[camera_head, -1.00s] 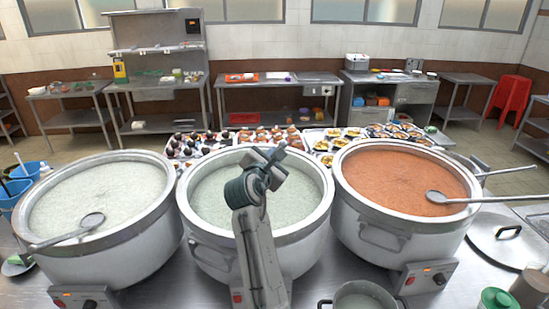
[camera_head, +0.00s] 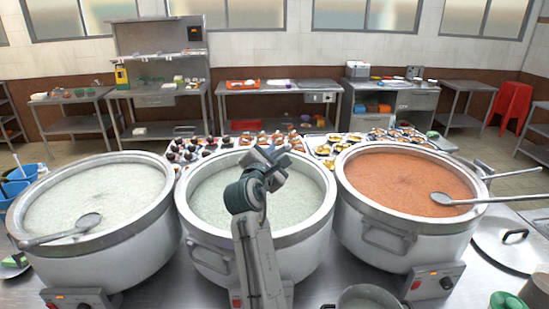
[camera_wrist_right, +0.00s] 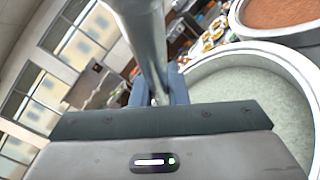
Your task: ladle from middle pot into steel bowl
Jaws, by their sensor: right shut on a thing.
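The middle pot (camera_head: 318,222) is a wide steel stockpot of pale congee. My right arm reaches up in front of it, and my right gripper (camera_head: 274,158) is over its opening. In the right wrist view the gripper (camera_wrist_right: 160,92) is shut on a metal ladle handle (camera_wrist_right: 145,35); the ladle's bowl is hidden. The middle pot's pale congee (camera_wrist_right: 250,95) shows at the right there. A small steel vessel (camera_head: 366,300), perhaps the steel bowl, is cut off at the bottom edge of the head view. My left gripper is out of view.
The left pot (camera_head: 130,240) holds pale congee with a ladle (camera_head: 88,222) across its rim. The right pot (camera_head: 375,235) holds orange congee with another ladle (camera_head: 442,198). Trays of small dishes (camera_head: 325,148) stand behind. A lid (camera_head: 500,248) and green-topped container (camera_head: 507,301) are at right.

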